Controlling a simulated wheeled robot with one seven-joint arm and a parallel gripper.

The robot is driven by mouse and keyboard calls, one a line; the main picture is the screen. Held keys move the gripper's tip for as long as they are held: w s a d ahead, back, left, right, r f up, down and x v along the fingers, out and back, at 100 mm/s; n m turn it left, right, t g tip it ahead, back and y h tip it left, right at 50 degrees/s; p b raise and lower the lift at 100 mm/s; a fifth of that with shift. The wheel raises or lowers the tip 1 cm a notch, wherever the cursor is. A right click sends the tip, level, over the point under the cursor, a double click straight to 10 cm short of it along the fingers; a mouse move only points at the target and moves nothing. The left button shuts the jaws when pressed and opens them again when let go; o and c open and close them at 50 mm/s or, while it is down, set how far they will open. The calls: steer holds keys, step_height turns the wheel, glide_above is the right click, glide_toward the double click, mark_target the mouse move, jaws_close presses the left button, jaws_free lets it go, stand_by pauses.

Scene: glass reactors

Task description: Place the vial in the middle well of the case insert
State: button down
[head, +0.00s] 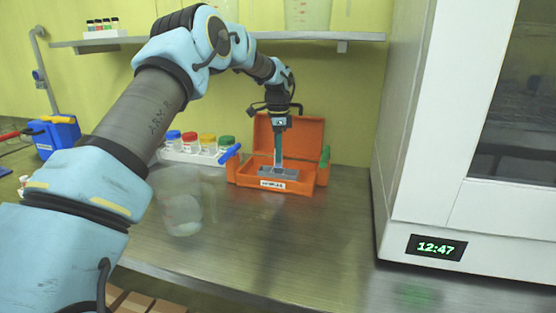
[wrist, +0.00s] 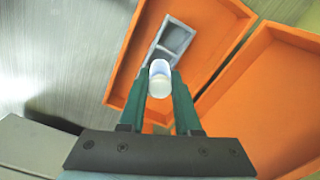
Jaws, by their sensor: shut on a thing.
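My gripper (wrist: 158,88) points down, its two green fingers shut on the vial (wrist: 160,72), a small clear and whitish vial seen from above in the wrist view. The grey case insert (wrist: 176,37) lies in the open orange case (wrist: 124,72). Part of the insert's wells shows beyond the vial; the vial and fingers hide the rest. In the head view my gripper (head: 278,150) is over the insert (head: 289,174) inside the case (head: 244,180). The vial cannot be made out there, and I cannot tell whether it is above or inside a well.
The case's lid (head: 303,132) stands open at the back, close behind my gripper. A rack of jars with coloured lids (head: 190,148) and a glass beaker (head: 181,208) stand to the left. A white cabinet (head: 410,150) stands right. The bench (head: 300,235) in front is clear.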

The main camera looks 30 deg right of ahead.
steer(key=shift+f+p, duration=0.8)
steer(key=shift+f, duration=1)
steer(key=shift+f, duration=0.1)
steer(key=c, duration=0.6)
jaws_free()
steer(key=shift+r+b, duration=1.25)
steer(key=shift+r, duration=2.65)
